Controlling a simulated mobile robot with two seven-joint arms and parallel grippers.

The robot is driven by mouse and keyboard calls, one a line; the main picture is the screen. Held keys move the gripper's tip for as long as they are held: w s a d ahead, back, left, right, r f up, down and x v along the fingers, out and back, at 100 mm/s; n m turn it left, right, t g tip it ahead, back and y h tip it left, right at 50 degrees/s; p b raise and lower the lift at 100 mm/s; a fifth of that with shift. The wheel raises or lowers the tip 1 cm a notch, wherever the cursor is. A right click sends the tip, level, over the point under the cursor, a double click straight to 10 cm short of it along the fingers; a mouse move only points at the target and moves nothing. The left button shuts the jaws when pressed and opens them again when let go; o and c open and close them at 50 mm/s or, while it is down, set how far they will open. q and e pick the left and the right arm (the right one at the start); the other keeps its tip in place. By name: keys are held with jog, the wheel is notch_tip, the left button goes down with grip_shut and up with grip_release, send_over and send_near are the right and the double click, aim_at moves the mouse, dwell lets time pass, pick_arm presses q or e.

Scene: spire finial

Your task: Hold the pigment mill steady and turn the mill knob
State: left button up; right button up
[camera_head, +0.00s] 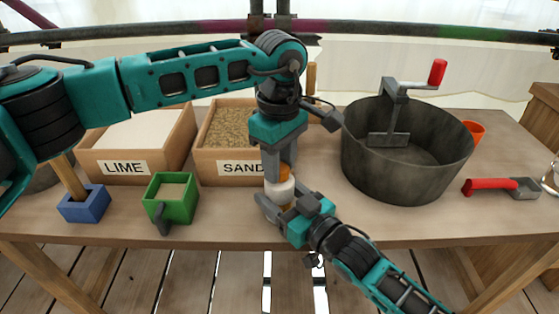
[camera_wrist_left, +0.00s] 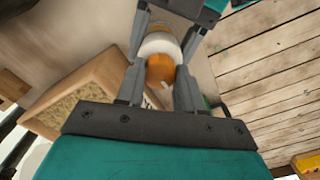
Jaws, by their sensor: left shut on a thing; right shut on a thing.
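The pigment mill (camera_head: 281,190) stands upright near the front middle of the table, with a white body and an orange-brown knob (camera_head: 285,170) on top. My right gripper (camera_head: 279,197) comes from the front right and is shut around the white body. My left gripper (camera_head: 279,172) points down from above and is shut on the knob. In the left wrist view the knob (camera_wrist_left: 160,69) sits between the left fingers, with the white body (camera_wrist_left: 161,42) beyond it. The fingers hide parts of the mill in both views.
Boxes labelled LIME (camera_head: 125,168) and SAND (camera_head: 220,168) stand behind left. A green scoop box (camera_head: 171,196) and a blue block (camera_head: 84,204) are at left. A large grey bucket (camera_head: 405,155) with a red-handled crank stands at right, near a red-handled scoop (camera_head: 487,186). The table's front edge is close.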

pick_arm(q)
jog(key=m, duration=0.5)
jog(key=shift+m, duration=0.3)
jog(key=m, duration=0.4)
jog(key=shift+m, duration=0.3)
jog(key=m, duration=0.4)
jog(key=shift+m, duration=0.3)
jog(key=m, duration=0.4)
jog(key=shift+m, duration=0.4)
jog(key=o, duration=1.1)
jog(key=shift+c, duration=0.2)
jog(key=shift+r, duration=0.15)
notch_tip(320, 180, up, 12)
